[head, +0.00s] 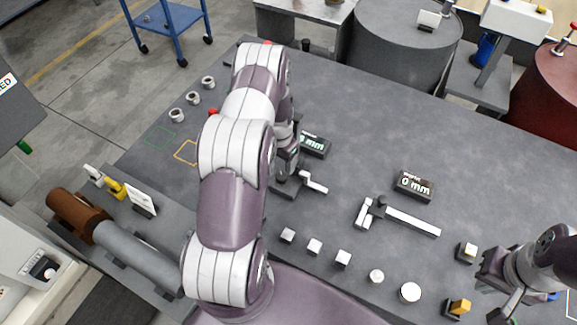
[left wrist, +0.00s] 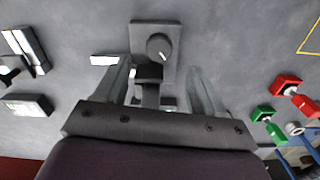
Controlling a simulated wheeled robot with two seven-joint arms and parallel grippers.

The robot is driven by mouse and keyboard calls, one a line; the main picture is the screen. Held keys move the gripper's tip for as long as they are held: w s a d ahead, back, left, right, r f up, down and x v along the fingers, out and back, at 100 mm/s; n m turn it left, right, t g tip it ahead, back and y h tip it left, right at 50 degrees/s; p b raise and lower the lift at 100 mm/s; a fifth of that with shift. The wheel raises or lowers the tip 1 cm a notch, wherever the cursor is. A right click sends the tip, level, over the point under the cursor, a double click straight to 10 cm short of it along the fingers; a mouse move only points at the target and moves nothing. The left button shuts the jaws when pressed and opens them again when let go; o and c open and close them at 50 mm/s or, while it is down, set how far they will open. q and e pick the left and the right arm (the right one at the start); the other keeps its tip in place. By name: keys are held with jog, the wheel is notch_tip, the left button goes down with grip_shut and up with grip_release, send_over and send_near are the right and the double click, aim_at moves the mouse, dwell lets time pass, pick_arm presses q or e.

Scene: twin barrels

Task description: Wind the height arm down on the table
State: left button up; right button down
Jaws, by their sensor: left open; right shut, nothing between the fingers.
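A white crank arm (head: 313,183) on a dark base stands on the grey table. A black display (head: 313,144) behind it shows a reading in mm, partly hidden by my arm. My left gripper (head: 286,178) is over the base, pointing down; my arm hides part of both. In the left wrist view, a round grey hub on a square base (left wrist: 156,45) shows between and beyond the open fingers (left wrist: 160,78). I cannot tell if they touch it. A second arm, a long light bar (head: 412,222), lies by a display (head: 414,185) reading 0 mm. My right gripper (head: 488,292) is shut and empty at lower right.
Several small light blocks and discs (head: 314,247) line the table's front. A yellow block (head: 460,307) is near my right gripper. Several white cups (head: 177,115) and coloured outlines are at the left. Red pieces (left wrist: 290,84) show in the left wrist view. The far right table is clear.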

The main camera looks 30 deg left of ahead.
aim_at(281, 175)
pick_arm(q)
jog(key=f, duration=0.1)
jog(key=f+p, duration=0.1)
jog(key=shift+s+d+f, duration=0.15)
jog(key=shift+d+f, duration=0.15)
jog(key=shift+d, duration=0.05)
jog(key=f, duration=0.2)
jog(key=a+f, duration=0.1)
jog(key=f, duration=0.1)
jog(key=shift+p, duration=0.4)
jog(key=shift+f, duration=0.2)
jog(key=shift+d+r, duration=0.1)
jog(key=shift+d, duration=0.15)
jog(key=c, duration=1.1)
jog(key=shift+o, duration=0.2)
pick_arm(e)
jog(key=shift+d+r, duration=0.15)
jog(key=shift+r, duration=0.7)
